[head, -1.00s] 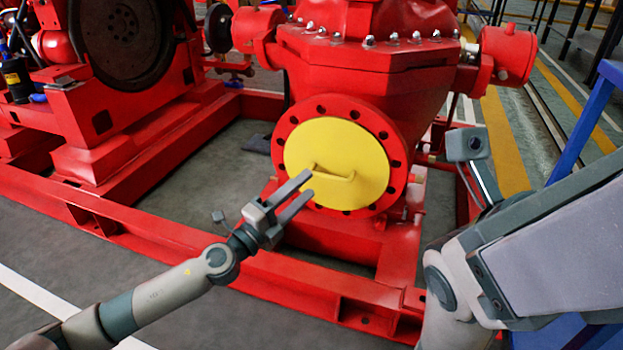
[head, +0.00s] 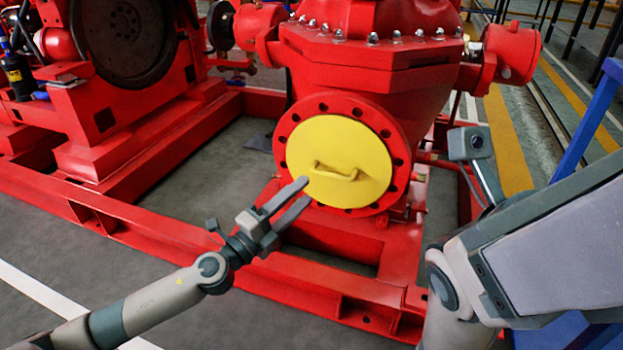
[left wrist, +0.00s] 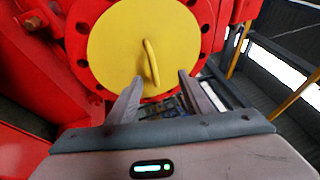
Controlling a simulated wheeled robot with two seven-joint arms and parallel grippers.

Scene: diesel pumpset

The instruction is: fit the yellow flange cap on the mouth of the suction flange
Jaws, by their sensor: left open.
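The yellow flange cap (head: 327,146), a round disc with a bar handle (head: 335,173), covers the mouth of the red suction flange (head: 290,128). The bolt holes of the flange show around the cap. In the left wrist view the cap (left wrist: 120,50) faces the camera, with its handle (left wrist: 151,62) just beyond the fingertips. My left gripper (head: 300,192) is open and empty, at the lower left of the cap and apart from the handle. Its two fingers also show in the left wrist view (left wrist: 158,84). My right gripper is out of view.
The red pump casing (head: 385,70) rises above the flange. A red base frame (head: 290,285) runs in front and to the left. A red engine part with a dark flywheel (head: 125,40) stands at the left. A blue post (head: 590,115) is at the right.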

